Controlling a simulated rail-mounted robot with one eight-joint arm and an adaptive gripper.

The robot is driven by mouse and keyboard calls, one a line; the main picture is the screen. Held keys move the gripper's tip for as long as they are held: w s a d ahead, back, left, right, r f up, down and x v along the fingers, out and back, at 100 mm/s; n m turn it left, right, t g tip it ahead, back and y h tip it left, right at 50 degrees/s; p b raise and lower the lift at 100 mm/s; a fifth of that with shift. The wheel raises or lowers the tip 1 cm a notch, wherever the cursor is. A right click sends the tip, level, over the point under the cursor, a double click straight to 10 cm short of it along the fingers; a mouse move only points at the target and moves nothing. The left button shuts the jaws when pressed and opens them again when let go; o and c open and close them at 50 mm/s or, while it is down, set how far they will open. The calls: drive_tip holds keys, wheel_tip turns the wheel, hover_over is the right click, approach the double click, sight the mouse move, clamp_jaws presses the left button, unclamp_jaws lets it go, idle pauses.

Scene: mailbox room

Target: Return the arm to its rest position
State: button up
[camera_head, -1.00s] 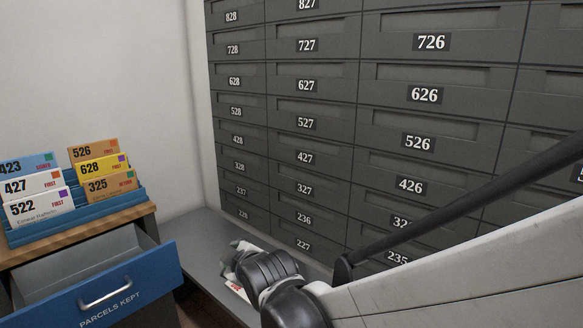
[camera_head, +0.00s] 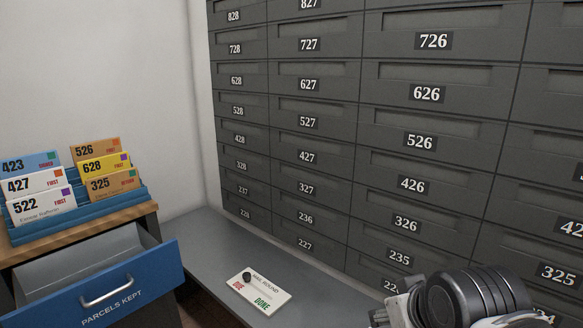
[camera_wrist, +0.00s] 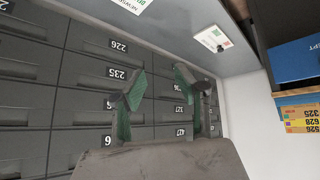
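My gripper (camera_wrist: 162,92) shows in the wrist view with its two green-padded fingers apart and nothing between them. The mailbox wall (camera_wrist: 75,100) fills the background behind the fingers, and the picture is upside down. In the head view my wrist is at the lower right corner, in front of the lower mailbox doors near 235 and 325. The fingertips are not clearly seen there.
A grey ledge (camera_head: 205,250) runs below the mailboxes (camera_head: 315,145). A white MAIL ROUND board (camera_head: 262,290) marked DUE and DONE lies on it, with a dark knob on top. At left, a blue rack (camera_head: 95,205) holds several letters above an open PARCELS KEPT drawer (camera_head: 110,292).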

drive_tip(key=s+d+f+m, duration=0.1)
drive_tip(key=s+d+m, duration=0.15)
drive_tip(key=s, duration=0.25)
wheel_tip(320, 180, up, 16)
drive_tip(key=p, duration=1.6)
drive_tip(key=shift+w+g+h, duration=0.3)
drive_tip(key=shift+g, duration=0.1)
drive_tip(key=shift+d+f+n, duration=0.1)
drive_tip(key=shift+n, duration=0.15)
